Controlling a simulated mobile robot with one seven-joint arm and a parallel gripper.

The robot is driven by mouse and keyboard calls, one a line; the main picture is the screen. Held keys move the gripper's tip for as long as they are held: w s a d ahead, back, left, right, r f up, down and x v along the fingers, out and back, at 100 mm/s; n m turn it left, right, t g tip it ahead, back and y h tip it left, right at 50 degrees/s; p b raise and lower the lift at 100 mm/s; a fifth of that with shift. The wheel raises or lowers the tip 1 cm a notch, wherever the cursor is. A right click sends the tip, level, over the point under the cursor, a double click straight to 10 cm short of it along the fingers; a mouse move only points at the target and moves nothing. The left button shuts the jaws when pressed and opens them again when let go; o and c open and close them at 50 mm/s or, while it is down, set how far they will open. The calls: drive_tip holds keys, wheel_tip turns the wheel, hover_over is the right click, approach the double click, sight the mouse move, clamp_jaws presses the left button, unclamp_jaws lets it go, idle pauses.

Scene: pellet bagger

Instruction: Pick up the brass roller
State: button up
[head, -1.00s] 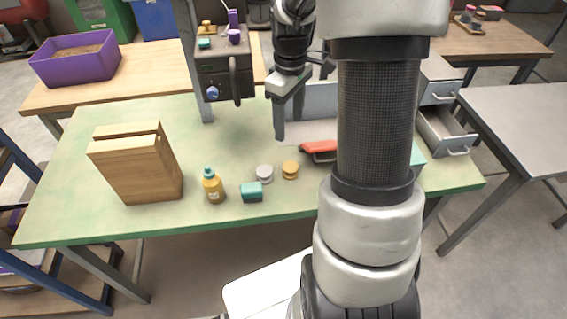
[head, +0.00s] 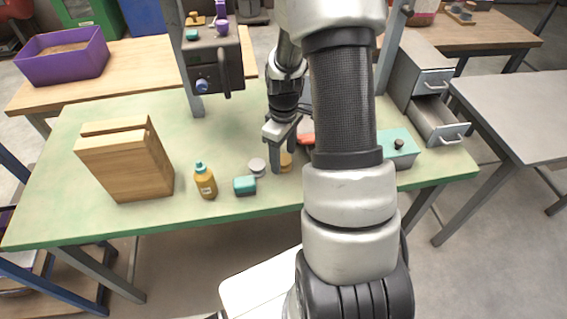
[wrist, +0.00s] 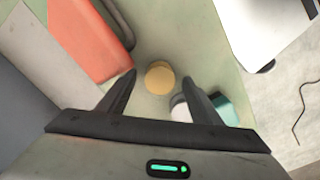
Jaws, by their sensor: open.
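The brass roller (wrist: 159,79) is a short gold cylinder on the green table. In the wrist view it shows between and slightly beyond my gripper's (wrist: 158,76) two open fingertips. In the head view the roller (head: 286,161) is partly hidden by my gripper (head: 281,158), which points down over it. The fingers hold nothing, and I cannot tell their exact height above the table.
A red-orange object (wrist: 88,40) lies on the other side. A yellow bottle (head: 205,182) and wooden block (head: 127,162) stand farther left.

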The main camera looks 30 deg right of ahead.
drive_tip(key=shift+f, duration=0.25)
drive_tip(key=c, duration=1.2)
